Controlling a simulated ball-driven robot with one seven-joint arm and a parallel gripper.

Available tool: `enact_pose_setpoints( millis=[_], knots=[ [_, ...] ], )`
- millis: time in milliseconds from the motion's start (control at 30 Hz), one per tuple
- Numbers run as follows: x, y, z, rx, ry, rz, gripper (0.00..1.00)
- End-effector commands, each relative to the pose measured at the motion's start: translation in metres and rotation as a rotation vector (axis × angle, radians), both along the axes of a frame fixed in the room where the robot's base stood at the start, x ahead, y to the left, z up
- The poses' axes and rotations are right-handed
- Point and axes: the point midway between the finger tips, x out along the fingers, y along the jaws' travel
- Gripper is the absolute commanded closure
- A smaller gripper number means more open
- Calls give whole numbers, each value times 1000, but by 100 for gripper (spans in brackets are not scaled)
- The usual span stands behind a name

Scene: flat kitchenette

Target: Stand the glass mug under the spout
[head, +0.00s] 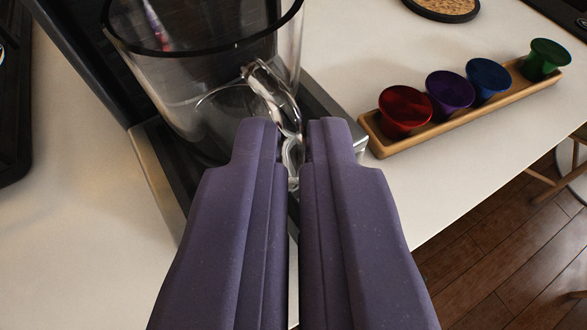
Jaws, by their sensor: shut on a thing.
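The glass mug (205,75) is clear with a dark rim and shows at the upper left. It is upright or nearly so, over the drip tray area of the dark coffee machine (85,60). My gripper (293,135) is shut on the mug's glass handle, which shows between and just beyond the fingertips. The handle points toward me. The spout is not in view. I cannot tell whether the mug's base touches the tray (150,165).
A wooden holder (440,125) with red, purple, blue and green capsules stands right on the white counter (345,45). A round dark-rimmed dish (445,8) is at the top. A black object (14,100) lies far left. The counter's edge and wooden floor are lower right.

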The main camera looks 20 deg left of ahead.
Motion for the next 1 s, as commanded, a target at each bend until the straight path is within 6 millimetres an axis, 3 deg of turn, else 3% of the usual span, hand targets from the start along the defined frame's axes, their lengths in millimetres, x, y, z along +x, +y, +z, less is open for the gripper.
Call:
enact_pose_setpoints(
  millis=[67,200,567,667,1000],
  knots=[
    [1,0,-1,1,-1,-1,100],
    [0,0,-1,0,0,-1,68],
    [-1,-1,2,1,-1,0,68],
    [-13,-5,9,2,0,-1,68],
    [-80,-29,39,1,-2,1,68]
  ],
)
